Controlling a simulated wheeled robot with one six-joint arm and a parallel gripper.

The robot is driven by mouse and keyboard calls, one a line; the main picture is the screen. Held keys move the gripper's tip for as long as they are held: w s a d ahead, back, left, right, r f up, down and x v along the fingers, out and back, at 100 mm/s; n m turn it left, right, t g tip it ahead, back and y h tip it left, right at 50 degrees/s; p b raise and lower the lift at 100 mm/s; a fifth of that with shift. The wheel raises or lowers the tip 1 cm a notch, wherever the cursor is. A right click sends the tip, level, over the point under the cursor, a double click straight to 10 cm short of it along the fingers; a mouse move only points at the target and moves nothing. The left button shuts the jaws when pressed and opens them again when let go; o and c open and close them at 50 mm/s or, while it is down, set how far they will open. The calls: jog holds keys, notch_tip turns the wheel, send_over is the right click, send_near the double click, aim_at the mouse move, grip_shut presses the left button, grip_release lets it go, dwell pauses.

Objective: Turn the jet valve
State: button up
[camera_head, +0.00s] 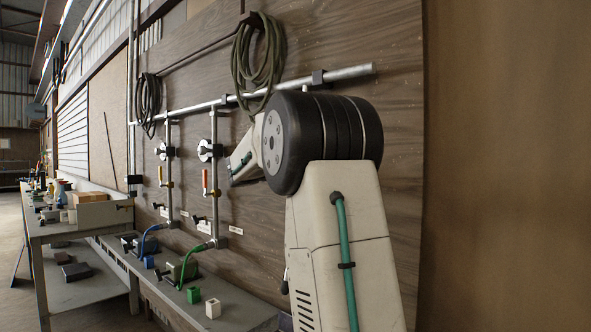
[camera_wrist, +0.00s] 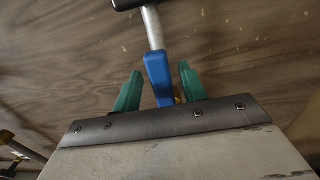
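In the wrist view, a blue lever handle (camera_wrist: 158,76) hangs from a grey metal pipe (camera_wrist: 153,28) in front of the wood panel. The two green fingers of my gripper (camera_wrist: 160,68) stand apart, one on each side of the blue handle, with small gaps. My arm hides my gripper and the blue handle there. No readable label shows which valve is the jet valve.
A horizontal pipe (camera_head: 250,97) crosses the panel, with coiled hoses (camera_head: 258,62) above it. A low shelf below holds a blue block (camera_head: 149,262), a green block (camera_head: 193,295) and a white block (camera_head: 213,308). A cluttered workbench (camera_head: 85,228) stands at left.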

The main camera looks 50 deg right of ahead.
jog(key=a, duration=0.7)
jog(key=shift+w+a, duration=0.3)
jog(key=shift+a, duration=0.05)
dwell(0.4)
